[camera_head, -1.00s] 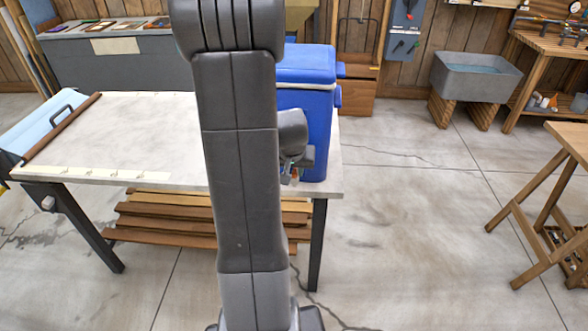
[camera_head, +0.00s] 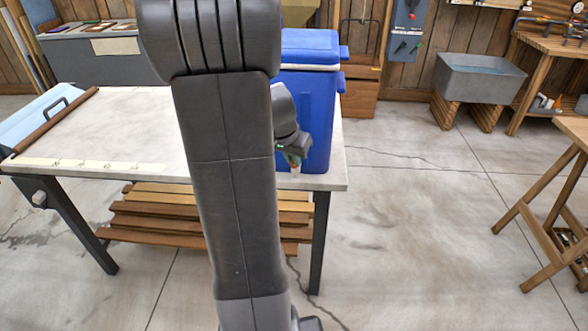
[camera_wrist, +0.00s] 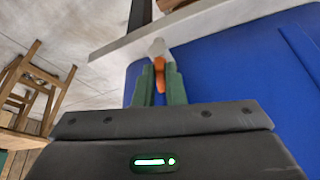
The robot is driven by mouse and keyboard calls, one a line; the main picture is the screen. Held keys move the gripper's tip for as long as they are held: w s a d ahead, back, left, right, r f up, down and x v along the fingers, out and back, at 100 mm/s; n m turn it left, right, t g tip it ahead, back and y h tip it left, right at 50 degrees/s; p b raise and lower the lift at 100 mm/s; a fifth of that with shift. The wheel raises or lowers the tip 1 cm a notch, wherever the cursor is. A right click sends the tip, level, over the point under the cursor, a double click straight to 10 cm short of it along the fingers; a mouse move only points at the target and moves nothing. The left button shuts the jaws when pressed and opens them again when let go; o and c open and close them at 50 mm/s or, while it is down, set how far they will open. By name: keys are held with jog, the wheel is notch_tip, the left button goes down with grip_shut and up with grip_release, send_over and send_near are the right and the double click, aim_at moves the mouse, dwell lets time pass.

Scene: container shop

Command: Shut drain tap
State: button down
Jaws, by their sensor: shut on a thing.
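A blue cooler box (camera_head: 316,125) with a blue lid stands upright at the right end of the pale worktable; my arm hides its left part. Its blue wall fills much of the wrist view (camera_wrist: 235,75). The drain tap shows in the wrist view as a whitish body (camera_wrist: 157,47) with an orange lever (camera_wrist: 159,76) on the cooler's wall. My gripper (camera_wrist: 159,70) has its green fingers on both sides of the lever and is shut on it. In the head view my gripper (camera_head: 292,157) is at the cooler's front, low down near the table top; the tap is hardly visible there.
A grey basin (camera_head: 478,78) and wooden benches stand at the right. The floor right of the table is clear.

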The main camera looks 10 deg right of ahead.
jog(key=m+b, duration=0.1)
jog(key=m+g+b, duration=0.1)
jog(key=m, duration=0.1)
jog(key=m+h+b, duration=0.1)
jog(key=shift+w+a+m+b, duration=0.3)
jog(key=shift+w+m+b, duration=0.05)
jog(key=shift+m+b, duration=0.05)
jog(key=shift+g, duration=0.3)
jog(key=c, duration=1.5)
grip_release()
jog(key=p+v, duration=0.1)
jog(key=v, duration=1.2)
jog(key=shift+a+r+p, duration=0.25)
jog(key=shift+r+p, duration=0.1)
jog(key=shift+s, duration=0.1)
